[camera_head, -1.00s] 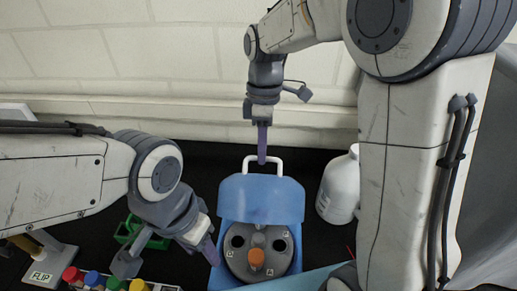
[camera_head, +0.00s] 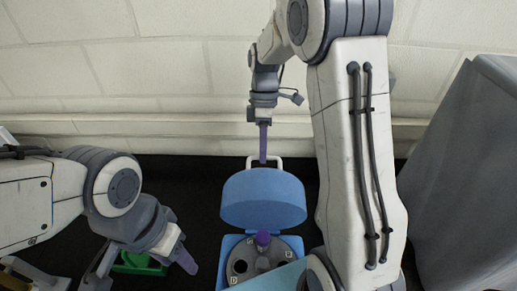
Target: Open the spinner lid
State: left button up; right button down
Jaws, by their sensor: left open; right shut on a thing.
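The spinner is a blue box (camera_head: 229,243) with a grey round rotor (camera_head: 283,255) showing inside. Its blue lid (camera_head: 263,203) stands raised at the back of the box, with a white handle (camera_head: 278,163) at its top. My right gripper (camera_head: 263,157) comes down from above, shut on the handle. A purple-topped piece (camera_head: 263,239) stands upright near the rotor's middle. My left gripper (camera_head: 188,262) is open and empty, left of the spinner and apart from it. The front of the spinner is partly hidden by a pale blue panel.
A green rack (camera_head: 140,264) sits on the black bench (camera_head: 182,187) at the left, partly behind my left gripper. My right arm blocks the area right of the spinner. A grey covered shape (camera_head: 467,190) fills the right. A pale wall stands behind.

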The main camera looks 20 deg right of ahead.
jog(key=shift+w+d+f, duration=0.1)
jog(key=shift+w+d, duration=0.05)
jog(key=c, duration=1)
grip_release()
jog(key=shift+o, duration=0.6)
jog(key=shift+w+d+f, duration=0.1)
jog(key=shift+w, duration=0.05)
jog(key=b+v, duration=0.2)
jog(key=v, duration=0.8)
jog(key=shift+r, duration=0.35)
